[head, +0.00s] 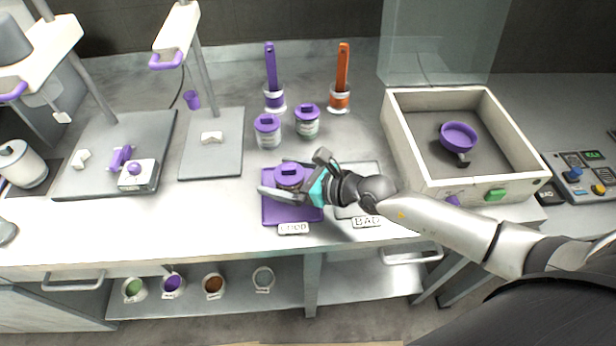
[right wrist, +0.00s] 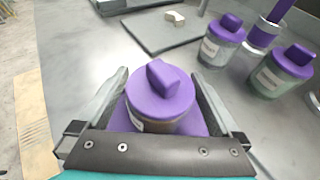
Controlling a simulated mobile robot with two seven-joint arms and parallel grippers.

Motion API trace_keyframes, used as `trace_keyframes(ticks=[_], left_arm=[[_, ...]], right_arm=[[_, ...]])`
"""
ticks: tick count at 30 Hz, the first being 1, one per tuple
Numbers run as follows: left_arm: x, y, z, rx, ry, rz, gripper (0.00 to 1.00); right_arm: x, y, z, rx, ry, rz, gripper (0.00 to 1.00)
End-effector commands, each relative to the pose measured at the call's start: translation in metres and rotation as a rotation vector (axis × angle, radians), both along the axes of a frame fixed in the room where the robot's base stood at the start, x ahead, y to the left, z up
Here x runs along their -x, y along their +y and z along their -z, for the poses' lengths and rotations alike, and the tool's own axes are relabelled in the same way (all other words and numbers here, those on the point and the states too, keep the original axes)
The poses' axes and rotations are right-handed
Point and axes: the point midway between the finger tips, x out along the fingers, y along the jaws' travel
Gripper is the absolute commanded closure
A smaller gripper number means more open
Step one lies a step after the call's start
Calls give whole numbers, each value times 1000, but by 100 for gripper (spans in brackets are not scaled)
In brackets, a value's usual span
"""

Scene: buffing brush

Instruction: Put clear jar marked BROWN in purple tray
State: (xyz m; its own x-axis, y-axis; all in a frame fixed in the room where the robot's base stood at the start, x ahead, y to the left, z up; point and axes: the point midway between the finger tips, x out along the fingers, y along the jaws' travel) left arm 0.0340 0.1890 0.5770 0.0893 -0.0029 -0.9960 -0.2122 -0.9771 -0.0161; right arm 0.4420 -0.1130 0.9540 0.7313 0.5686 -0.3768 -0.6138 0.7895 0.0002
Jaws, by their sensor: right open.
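A clear jar with a purple lid (head: 289,175) stands upright in the purple tray (head: 272,212). Its contents look brown, and its label is not readable; it also shows in the right wrist view (right wrist: 160,95). My right gripper (head: 282,193) is open, with one finger on each side of the jar. In the right wrist view gaps show between the fingers and the lid. A label reading GOOD (head: 293,228) sits at the tray's front edge. My left gripper is not in view.
Two similar purple-lidded jars (head: 267,130) (head: 307,121) stand behind the tray. Purple (head: 271,68) and orange (head: 342,68) brushes stand in holders farther back. A grey tray marked BAD (head: 367,222) lies to the right. A white open box (head: 399,150) holds a purple bowl (head: 458,135).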

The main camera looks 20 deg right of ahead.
Motion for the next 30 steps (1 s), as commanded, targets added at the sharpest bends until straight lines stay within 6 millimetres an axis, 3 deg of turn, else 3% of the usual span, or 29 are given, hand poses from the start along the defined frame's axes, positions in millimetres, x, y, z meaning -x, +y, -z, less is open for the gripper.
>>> trace_keyframes(ticks=[15, 30], left_arm=[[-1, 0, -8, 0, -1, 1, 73], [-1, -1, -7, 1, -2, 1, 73]], right_arm=[[66, -51, -32, 4, 2, -2, 0], [79, -61, -41, -1, -1, -1, 0]])
